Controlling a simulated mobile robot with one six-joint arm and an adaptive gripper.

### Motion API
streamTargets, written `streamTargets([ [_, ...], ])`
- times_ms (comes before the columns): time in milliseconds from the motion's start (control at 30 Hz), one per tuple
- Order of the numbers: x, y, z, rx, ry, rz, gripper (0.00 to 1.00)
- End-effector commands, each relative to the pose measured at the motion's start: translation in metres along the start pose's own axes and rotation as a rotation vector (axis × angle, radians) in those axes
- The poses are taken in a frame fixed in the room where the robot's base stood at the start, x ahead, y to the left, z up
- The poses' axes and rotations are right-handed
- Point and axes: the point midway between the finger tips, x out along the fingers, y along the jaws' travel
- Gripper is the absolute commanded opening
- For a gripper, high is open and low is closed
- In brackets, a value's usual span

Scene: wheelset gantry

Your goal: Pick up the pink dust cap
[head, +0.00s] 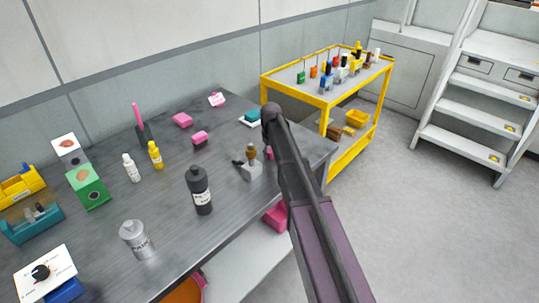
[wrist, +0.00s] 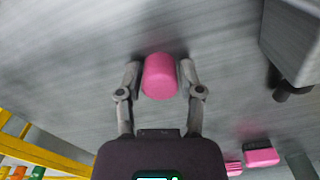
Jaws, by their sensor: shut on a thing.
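The pink dust cap (wrist: 160,77) is a short, smooth pink cylinder in the upper middle of the wrist view. My gripper (wrist: 161,72) is shut on it, with one finger against each side. The cap is at or close above the grey tabletop; I cannot tell whether it touches. In the head view a small pink sliver of the cap (head: 270,153) shows beside my arm, near the right part of the bench. My arm hides the rest of it and the gripper there.
A yellow cart (head: 325,100) stands beyond the bench. Floor to the right is clear.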

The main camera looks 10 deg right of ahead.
Motion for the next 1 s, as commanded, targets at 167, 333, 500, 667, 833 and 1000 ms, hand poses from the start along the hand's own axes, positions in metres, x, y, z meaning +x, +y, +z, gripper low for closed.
streamTargets([
  [167, 0.000, 0.000, 0.000, 0.000, 0.000, 0.000, 0.27],
  [333, -0.001, 0.000, 0.000, 0.000, 0.000, 0.000, 0.27],
  [500, -0.006, 0.000, 0.000, 0.000, 0.000, 0.000, 0.27],
  [667, -0.015, 0.000, 0.000, -0.001, 0.000, 0.000, 0.27],
  [833, -0.030, -0.001, 0.000, -0.001, 0.000, 0.000, 0.27],
  [1000, -0.047, -0.001, 0.000, -0.001, 0.000, 0.000, 0.27],
])
